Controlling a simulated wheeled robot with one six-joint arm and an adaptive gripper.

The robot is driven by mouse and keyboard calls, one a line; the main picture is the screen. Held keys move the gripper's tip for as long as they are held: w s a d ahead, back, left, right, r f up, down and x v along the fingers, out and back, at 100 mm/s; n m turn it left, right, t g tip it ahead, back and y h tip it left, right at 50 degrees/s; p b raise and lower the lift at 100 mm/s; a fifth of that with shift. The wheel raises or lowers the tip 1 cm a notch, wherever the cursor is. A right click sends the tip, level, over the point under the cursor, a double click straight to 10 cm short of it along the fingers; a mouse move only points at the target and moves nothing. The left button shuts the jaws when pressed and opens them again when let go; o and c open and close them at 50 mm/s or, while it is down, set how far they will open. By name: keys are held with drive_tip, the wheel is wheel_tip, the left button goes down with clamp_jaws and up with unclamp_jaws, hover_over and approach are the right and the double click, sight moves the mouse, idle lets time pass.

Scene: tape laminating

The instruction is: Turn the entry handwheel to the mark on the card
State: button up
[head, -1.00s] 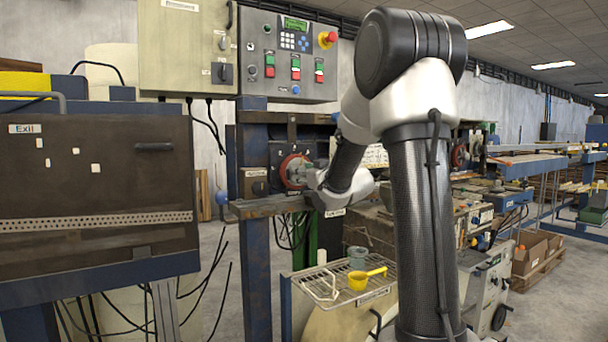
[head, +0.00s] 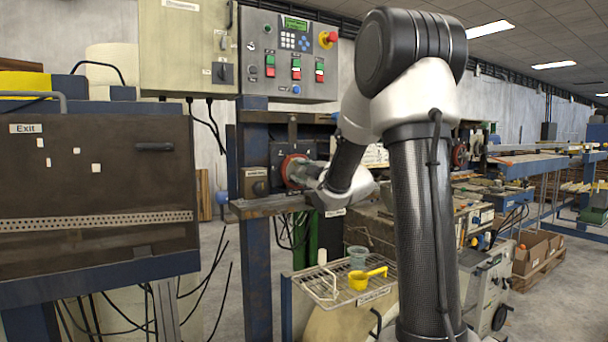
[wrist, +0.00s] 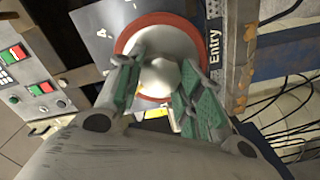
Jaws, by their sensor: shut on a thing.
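The entry handwheel (head: 288,168) has a red rim and sits on a dark panel on the blue machine frame. In the wrist view its red rim and silver face (wrist: 163,44) show beside an "Entry" label (wrist: 214,45). My gripper (wrist: 160,78) has green-padded fingers on either side of the wheel's central knob and is shut on it. In the head view my gripper (head: 307,174) reaches the wheel from the right and hides part of it. I cannot make out the card's mark. A white sheet (head: 375,155) behind my arm may be the card.
A control box (head: 288,55) with buttons and a red stop knob is above the wheel. A metal ledge (head: 268,207) runs just below my gripper. Cables hang beside the frame.

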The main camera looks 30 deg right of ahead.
drive_tip(key=shift+n, duration=0.6)
drive_tip(key=shift+f, duration=0.1)
drive_tip(key=o, duration=1)
drive_tip(key=shift+s, duration=0.15)
drive_tip(key=s, duration=1.1)
drive_tip(key=shift+s+d, duration=0.15)
drive_tip(key=shift+s, duration=0.25)
